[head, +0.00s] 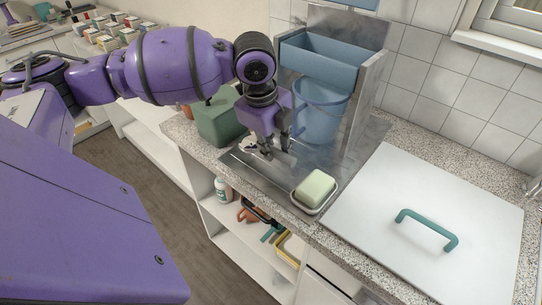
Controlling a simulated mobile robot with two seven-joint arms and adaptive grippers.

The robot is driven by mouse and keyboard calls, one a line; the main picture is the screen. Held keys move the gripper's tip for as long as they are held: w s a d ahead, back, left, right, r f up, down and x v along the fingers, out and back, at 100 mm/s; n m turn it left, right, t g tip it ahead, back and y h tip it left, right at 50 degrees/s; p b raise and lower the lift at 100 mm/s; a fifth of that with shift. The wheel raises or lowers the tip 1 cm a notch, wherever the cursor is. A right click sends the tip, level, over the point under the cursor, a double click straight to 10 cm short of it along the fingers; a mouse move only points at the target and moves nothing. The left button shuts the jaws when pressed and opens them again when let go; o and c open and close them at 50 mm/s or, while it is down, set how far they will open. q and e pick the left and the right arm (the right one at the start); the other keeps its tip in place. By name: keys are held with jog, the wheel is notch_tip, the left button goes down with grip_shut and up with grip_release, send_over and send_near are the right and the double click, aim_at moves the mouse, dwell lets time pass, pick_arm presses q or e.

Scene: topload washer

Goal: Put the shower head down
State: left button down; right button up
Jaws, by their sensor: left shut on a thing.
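My left gripper (268,152) reaches down over the metal sink surface at the back of the counter. Its fingers are shut on a small pale thing, the shower head (247,146), which shows just left of the fingers. Most of it is hidden by the gripper, and I cannot tell whether it touches the surface below. My right gripper is out of view.
A green soap bar in a dish (314,189) sits just right of the gripper. A blue bucket (321,112) stands behind it and a green box (217,118) to its left. A white lid with a teal handle (427,230) covers the right side. Open shelves hold bottles and tools below.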

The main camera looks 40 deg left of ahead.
aim_at(271, 168)
pick_arm(q)
jog(key=f, duration=0.3)
jog(key=shift+w+a+f, duration=0.15)
jog(key=shift+a+f, duration=0.15)
jog(key=shift+f, duration=0.1)
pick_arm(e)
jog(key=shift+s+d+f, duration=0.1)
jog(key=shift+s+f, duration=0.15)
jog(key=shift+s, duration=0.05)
pick_arm(q)
jog(key=shift+f, duration=0.1)
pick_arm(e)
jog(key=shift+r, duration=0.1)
pick_arm(q)
jog(key=c, duration=1.6)
grip_release()
jog(key=r, duration=0.4)
jog(key=s+r, duration=0.1)
jog(key=r, duration=0.3)
jog(key=s+r+p, duration=0.1)
jog(key=r, duration=0.3)
jog(key=shift+s, duration=0.2)
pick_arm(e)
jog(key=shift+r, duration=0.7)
